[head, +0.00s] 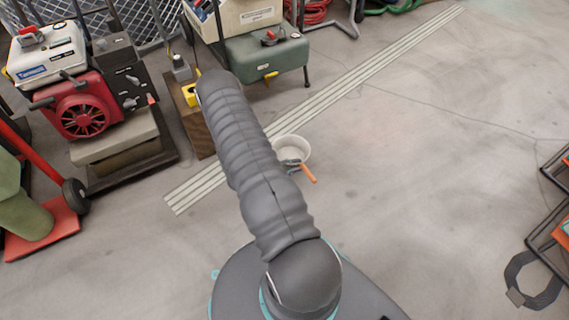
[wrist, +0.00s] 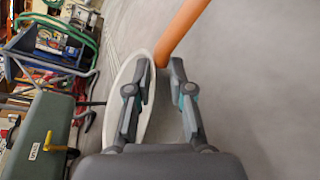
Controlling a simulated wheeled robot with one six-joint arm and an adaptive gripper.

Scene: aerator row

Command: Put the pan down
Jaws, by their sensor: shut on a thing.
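The pan is white and round with an orange handle. In the head view the pan (head: 296,146) shows just right of my arm, over the floor near the striped strip, its handle pointing down and right. I cannot tell its height above the floor. In the wrist view the pan (wrist: 125,88) shows as a narrow pale oval, partly hidden behind the left finger, with the handle running up and right. My gripper (wrist: 160,70) has its fingers on either side of the pan's edge near the handle and is shut on the pan. In the head view my arm mostly hides the gripper.
A striped floor strip (head: 362,72) runs diagonally across. A red engine (head: 85,113) and a wooden block (head: 197,128) stand at the left. A green tank (head: 266,60) stands behind. A black strap (head: 532,282) lies at lower right. The floor right of the pan is clear.

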